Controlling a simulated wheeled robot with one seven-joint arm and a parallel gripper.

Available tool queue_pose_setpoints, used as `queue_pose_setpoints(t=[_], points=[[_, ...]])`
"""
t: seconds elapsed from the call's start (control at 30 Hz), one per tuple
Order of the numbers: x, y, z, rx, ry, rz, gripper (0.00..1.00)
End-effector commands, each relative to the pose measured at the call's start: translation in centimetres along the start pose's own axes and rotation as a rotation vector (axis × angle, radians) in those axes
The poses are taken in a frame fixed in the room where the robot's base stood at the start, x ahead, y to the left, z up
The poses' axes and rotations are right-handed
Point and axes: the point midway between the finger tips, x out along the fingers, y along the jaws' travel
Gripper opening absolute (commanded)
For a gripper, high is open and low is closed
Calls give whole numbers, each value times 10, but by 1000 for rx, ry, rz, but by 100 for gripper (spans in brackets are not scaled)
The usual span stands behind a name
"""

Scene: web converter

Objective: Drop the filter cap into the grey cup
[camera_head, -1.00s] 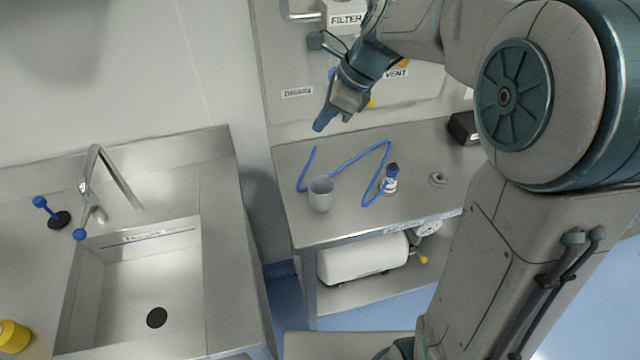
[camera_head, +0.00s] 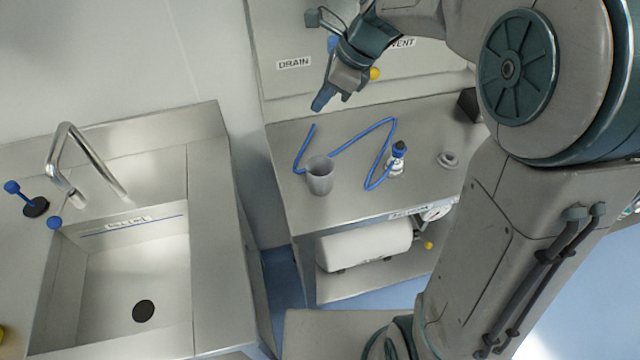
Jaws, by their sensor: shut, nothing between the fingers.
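The grey cup (camera_head: 320,176) stands upright on the steel bench (camera_head: 350,213), near its front left, and looks empty. A small round grey piece (camera_head: 448,160), which looks like the filter cap, lies on the bench's right side. My gripper (camera_head: 321,101) is shut and empty, its blue-grey fingers pointing down over the back of the bench. It appears behind and above the cup, apart from it, and well to the left of the cap.
A blue hose (camera_head: 345,142) lies bent across the bench behind the cup. A small bottle with a dark cap (camera_head: 397,160) stands between cup and grey piece. A dark block (camera_head: 469,105) sits at the back right. A sink (camera_head: 140,285) is at left.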

Motion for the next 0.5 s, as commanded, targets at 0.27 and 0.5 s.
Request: queue_pose_setpoints(t=[0.27,0.5], points=[[34,0,-20,2,0,-1,0],[41,0,-23,2,0,-1,0]])
